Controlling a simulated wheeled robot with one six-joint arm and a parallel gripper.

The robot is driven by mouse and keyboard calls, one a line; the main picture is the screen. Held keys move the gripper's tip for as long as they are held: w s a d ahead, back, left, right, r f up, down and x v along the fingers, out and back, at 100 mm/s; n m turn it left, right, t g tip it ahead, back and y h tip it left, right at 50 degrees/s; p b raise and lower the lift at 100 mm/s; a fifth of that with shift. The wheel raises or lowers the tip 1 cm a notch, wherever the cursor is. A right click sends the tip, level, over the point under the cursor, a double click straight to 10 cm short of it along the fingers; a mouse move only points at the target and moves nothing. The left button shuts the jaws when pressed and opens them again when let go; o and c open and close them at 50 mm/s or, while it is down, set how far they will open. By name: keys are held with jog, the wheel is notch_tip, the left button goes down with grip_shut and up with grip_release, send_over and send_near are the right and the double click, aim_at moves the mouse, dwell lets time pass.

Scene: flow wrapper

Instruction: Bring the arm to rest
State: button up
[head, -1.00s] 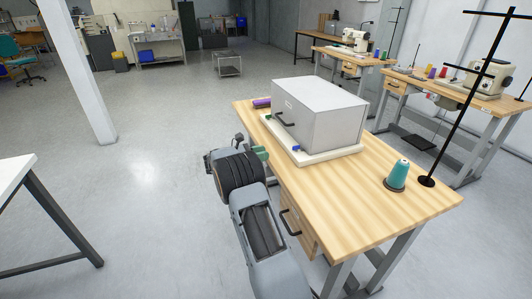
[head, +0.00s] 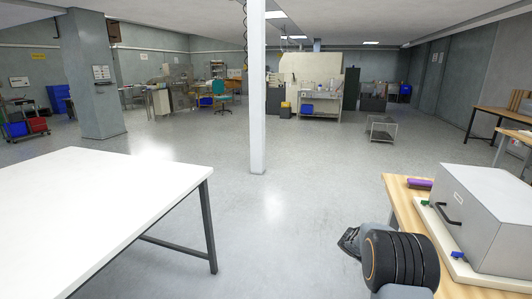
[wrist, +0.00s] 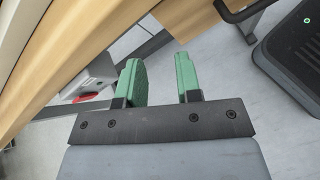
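My arm shows at the lower right of the head view, beside the left edge of a wooden workbench (head: 399,203). My gripper's fingertips cannot be made out there. In the wrist view my gripper (wrist: 159,72) has two green fingers standing apart with nothing between them. It points past the wooden bench side (wrist: 70,50), with grey floor beyond the fingers. The fingers touch nothing that I can see.
A grey box with a black handle (head: 483,215) stands on the workbench, with a purple roll (head: 420,184) behind it. A white table (head: 100,215) fills the left front. A white post (head: 257,100) rises mid-floor. Open floor lies between the tables.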

jog(key=s+a+r+m+t+y+p, duration=0.4)
jog(key=s+a+r+p, duration=0.4)
jog(key=a+r, duration=0.4)
jog(key=s+a+r+m+t+y+p, duration=0.4)
jog(key=s+a+r+y+p, duration=0.2)
jog(key=r, duration=1.1)
jog(key=s+a+p, duration=0.2)
jog(key=s+a, duration=0.2)
jog(key=a, duration=0.2)
jog(key=shift+m+t, duration=0.3)
jog(key=shift+m, duration=0.1)
